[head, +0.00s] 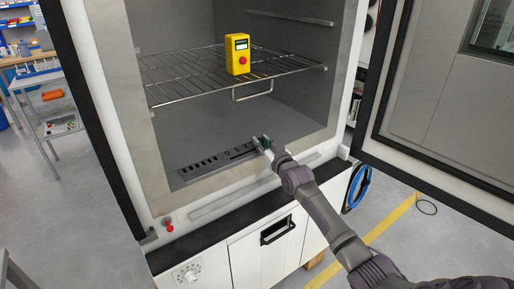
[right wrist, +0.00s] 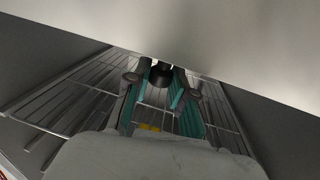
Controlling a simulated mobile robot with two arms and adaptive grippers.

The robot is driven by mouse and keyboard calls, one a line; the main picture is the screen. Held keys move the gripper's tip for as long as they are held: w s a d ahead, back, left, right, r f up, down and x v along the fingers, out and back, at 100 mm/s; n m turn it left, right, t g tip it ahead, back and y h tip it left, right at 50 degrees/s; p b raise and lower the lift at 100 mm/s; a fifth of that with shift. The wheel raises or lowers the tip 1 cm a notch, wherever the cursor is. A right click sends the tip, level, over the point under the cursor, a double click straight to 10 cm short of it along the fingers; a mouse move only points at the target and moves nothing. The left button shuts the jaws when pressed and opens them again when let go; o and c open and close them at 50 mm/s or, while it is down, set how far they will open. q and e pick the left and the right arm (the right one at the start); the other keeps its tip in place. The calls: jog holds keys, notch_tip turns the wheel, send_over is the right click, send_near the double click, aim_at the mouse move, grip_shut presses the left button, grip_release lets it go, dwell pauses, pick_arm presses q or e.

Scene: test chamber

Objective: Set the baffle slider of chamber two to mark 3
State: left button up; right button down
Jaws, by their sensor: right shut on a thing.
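The baffle plate (head: 206,164) lies on the floor of the open chamber, near its front edge. It has a row of dark vent slots at left and a slider track with small numerals at right. My right gripper (head: 264,143) is at the right end of this track, shut on the slider knob. In the right wrist view the dark round knob (right wrist: 162,72) sits between the teal-lined fingers. The gripper hides the knob in the head view, and I cannot read which mark it stands at. My left gripper is not in view.
A wire shelf (head: 185,82) with a front handle hangs above the plate and bears a yellow device (head: 238,55) with a red button. The open door (head: 440,105) stands to the right. A small red knob (head: 169,227) is on the front sill.

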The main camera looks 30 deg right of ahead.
jog(key=shift+d+r, duration=0.15)
jog(key=shift+d, duration=0.05)
jog(key=c, duration=1)
grip_release()
jog(key=shift+d, duration=0.15)
jog(key=shift+s, duration=0.1)
jog(key=shift+s+a, duration=0.2)
jog(key=shift+s, duration=0.05)
jog(key=s, duration=1.1)
jog(key=shift+s+a, duration=0.2)
jog(key=shift+a, duration=0.15)
jog(key=shift+f, duration=0.2)
